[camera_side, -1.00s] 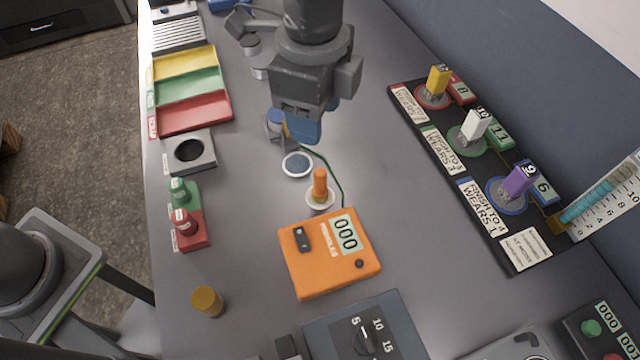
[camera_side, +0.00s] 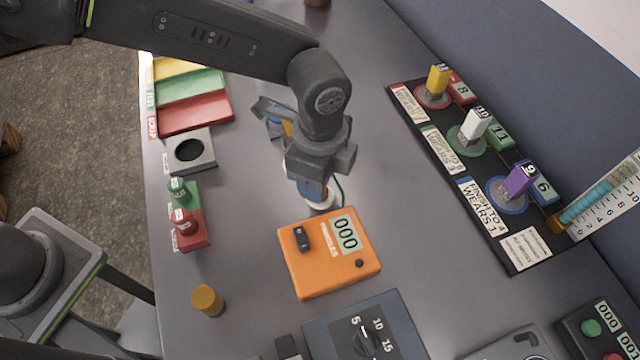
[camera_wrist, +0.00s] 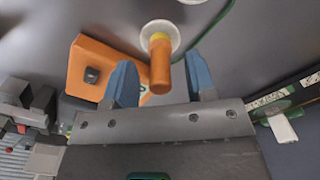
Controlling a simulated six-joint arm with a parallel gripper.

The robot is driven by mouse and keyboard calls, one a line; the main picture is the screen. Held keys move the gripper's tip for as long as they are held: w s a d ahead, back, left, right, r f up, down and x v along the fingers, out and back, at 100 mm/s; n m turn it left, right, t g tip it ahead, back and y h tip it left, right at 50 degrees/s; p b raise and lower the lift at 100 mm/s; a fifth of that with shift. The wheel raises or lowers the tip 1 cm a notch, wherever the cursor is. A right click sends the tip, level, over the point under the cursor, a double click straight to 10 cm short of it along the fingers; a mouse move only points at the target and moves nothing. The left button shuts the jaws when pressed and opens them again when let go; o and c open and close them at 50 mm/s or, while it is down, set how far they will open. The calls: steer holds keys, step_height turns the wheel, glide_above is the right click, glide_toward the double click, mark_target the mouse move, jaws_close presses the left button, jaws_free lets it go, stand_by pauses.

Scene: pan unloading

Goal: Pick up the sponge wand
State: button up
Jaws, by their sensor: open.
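An orange upright handle (camera_wrist: 160,65) with a yellow collar, which looks like the sponge wand, stands on a white round base (camera_wrist: 160,32) in the wrist view. My gripper (camera_wrist: 160,78) is open, with one blue finger on each side of the handle's near end. A gap shows between the handle and both fingers; the wrist view does not settle their height difference. In the side view my gripper (camera_side: 313,190) is just above the white base (camera_side: 318,201) and hides the handle.
An orange box (camera_side: 330,265) with a 000 display stands close in front of the base. A green cord runs behind the base. A black board (camera_side: 465,165) with yellow, white and purple pieces is at right. Red, green and yellow trays (camera_side: 195,112) are at left.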

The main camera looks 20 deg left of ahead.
steer(key=shift+f, duration=0.9)
steer(key=shift+c, duration=0.2)
steer(key=shift+r, duration=0.1)
jaws_close()
